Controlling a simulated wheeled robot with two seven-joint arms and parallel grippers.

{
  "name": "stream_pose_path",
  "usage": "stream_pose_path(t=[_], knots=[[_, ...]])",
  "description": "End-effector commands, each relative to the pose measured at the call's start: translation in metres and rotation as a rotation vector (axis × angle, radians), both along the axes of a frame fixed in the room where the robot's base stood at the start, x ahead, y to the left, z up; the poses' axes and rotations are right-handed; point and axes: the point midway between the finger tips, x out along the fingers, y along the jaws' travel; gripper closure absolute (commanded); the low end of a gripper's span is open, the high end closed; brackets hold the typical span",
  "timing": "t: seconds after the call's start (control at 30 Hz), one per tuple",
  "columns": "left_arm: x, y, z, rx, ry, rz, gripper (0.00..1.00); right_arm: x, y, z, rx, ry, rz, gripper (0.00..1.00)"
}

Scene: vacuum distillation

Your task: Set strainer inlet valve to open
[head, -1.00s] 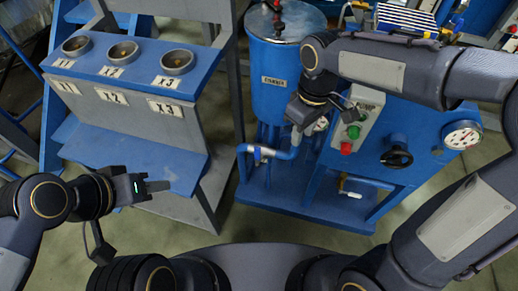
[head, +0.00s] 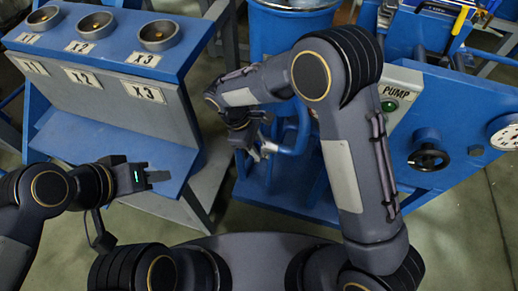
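The blue strainer vessel (head: 290,30) stands at the top centre in the head view, partly cut off by the frame edge. A blue pipe (head: 303,128) runs below it. My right gripper (head: 262,152) is low at the pipe's left part, where a small valve showed before. The gripper and arm now hide that valve, so its handle position and any contact cannot be made out. The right fingers are small and partly hidden. My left gripper (head: 158,176) is empty, in front of the blue shelf at left, its fingers seen edge-on.
A blue rack (head: 105,58) with cups labelled X1, X2 and X3 stands at left. My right arm covers much of the centre.

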Motion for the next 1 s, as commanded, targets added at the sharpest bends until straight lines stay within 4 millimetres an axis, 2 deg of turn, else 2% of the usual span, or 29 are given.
stream_pose_path(t=[0.13,0.43,0.67,1.0], knots=[[0.0000,0.0000,-0.0040,0.000,0.000,0.000,0.64,-0.0018,-0.0048,-0.0122,-0.001,0.001,0.000,0.68],[-0.0001,0.0000,-0.0039,0.000,0.000,0.000,0.64,-0.0018,-0.0056,-0.0137,0.001,-0.001,-0.001,0.68],[0.0000,0.0000,-0.0040,0.000,0.000,0.000,0.64,-0.0017,-0.0055,-0.0134,0.001,-0.001,-0.001,0.98],[0.0000,0.0000,-0.0041,0.000,0.000,0.000,0.64,-0.0017,-0.0057,-0.0132,0.003,-0.001,-0.001,1.00]])
